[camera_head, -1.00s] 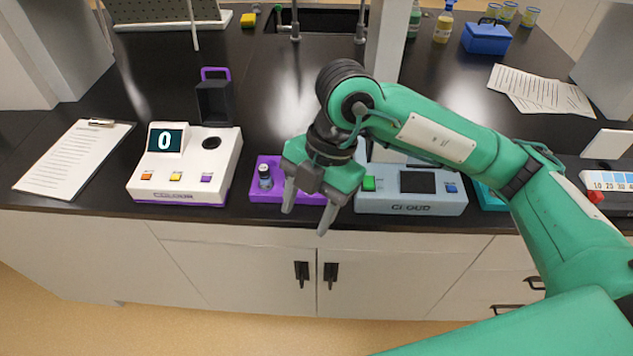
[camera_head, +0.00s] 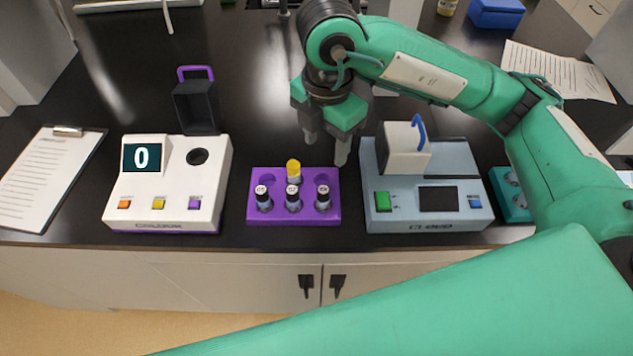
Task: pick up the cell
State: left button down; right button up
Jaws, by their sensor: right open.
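A purple rack (camera_head: 257,214) sits on the dark bench between two instruments. It holds several small vials with dark caps in its front row, among them a left vial (camera_head: 262,198), a middle vial (camera_head: 292,198) and a right vial (camera_head: 322,198). A yellow-capped vial (camera_head: 293,171) stands behind the middle one. Which of these is the cell, I cannot tell for sure. My right gripper (camera_head: 325,150) is open and empty, pointing down just behind and to the right of the yellow-capped vial, apart from it. My left gripper is not in view.
A white colour meter (camera_head: 170,185) with a raised black lid (camera_head: 197,106) and a display reading 0 stands left. A grey-blue cloud meter (camera_head: 430,205) stands right, with a teal rack (camera_head: 510,195) beyond it. A clipboard (camera_head: 45,175) lies far left. Open bench lies behind the rack.

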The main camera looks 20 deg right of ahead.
send_over(323, 189)
jog(key=f, duration=0.5)
jog(key=shift+d+f+p, duration=0.2)
jog(key=shift+d+p, duration=0.1)
jog(key=shift+p, duration=0.1)
jog(key=shift+w+f, duration=0.15)
jog(key=shift+f, duration=0.45)
jog(key=shift+w+f, duration=0.15)
jog(key=shift+f, duration=0.55)
jog(key=shift+s+a+f+p, duration=0.2)
jog(key=shift+s+f+p, duration=0.15)
jog(key=shift+f+p, duration=0.4)
notch_tip(323, 189, down, 3)
jog(key=shift+f+p, duration=0.2)
jog(key=shift+p, duration=0.15)
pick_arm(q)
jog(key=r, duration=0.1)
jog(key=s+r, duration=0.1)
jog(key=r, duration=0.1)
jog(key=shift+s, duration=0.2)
pick_arm(e)
jog(key=shift+a+f, duration=0.1)
jog(key=shift+f, duration=0.05)
jog(key=c, duration=0.9)
